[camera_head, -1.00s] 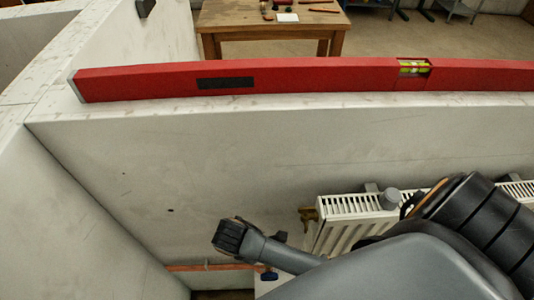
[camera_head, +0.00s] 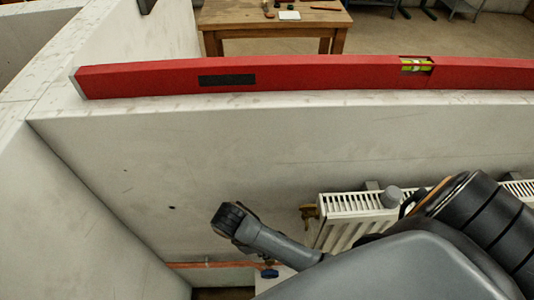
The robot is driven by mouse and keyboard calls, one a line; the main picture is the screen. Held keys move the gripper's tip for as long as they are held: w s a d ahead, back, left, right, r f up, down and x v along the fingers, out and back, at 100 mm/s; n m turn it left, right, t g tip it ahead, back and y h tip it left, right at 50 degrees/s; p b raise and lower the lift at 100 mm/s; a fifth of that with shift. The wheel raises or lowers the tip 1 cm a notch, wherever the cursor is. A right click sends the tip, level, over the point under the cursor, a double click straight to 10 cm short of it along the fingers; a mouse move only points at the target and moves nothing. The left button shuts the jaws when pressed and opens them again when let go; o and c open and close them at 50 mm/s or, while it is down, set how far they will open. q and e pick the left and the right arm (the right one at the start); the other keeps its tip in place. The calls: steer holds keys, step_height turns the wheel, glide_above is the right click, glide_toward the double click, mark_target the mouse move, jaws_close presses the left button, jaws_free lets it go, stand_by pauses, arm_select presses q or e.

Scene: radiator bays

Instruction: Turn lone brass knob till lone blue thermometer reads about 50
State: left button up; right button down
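A small brass fitting (camera_head: 310,213) sits at the left end of the white radiator; I cannot tell whether it is the lone brass knob. A blue handle-like part (camera_head: 268,273) shows low on the wall by a copper-coloured pipe. I make out no blue thermometer or reading. My grey arm comes in from the lower right and covers part of the radiator. Its dark, ribbed end (camera_head: 230,218) is in front of the wall, left of the brass fitting and apart from it in the picture. No separate fingertips show there. My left gripper is not in view.
The white radiator (camera_head: 345,205) has a grey rounded part (camera_head: 391,197) at its top. A long red spirit level (camera_head: 300,74) lies along the top of the pale partition wall (camera_head: 190,150). A side wall stands left. A wooden table (camera_head: 270,18) is beyond.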

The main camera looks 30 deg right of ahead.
steer(key=c, duration=1.2)
jaws_free()
steer(key=shift+w+a+r, duration=0.15)
steer(key=shift+r, duration=0.25)
steer(key=w+a, duration=0.2)
steer(key=a, duration=0.1)
steer(key=w+a, duration=0.2)
steer(key=a, duration=0.2)
steer(key=w+a, duration=0.2)
steer(key=a, duration=0.1)
steer(key=shift+w+a+r, duration=0.15)
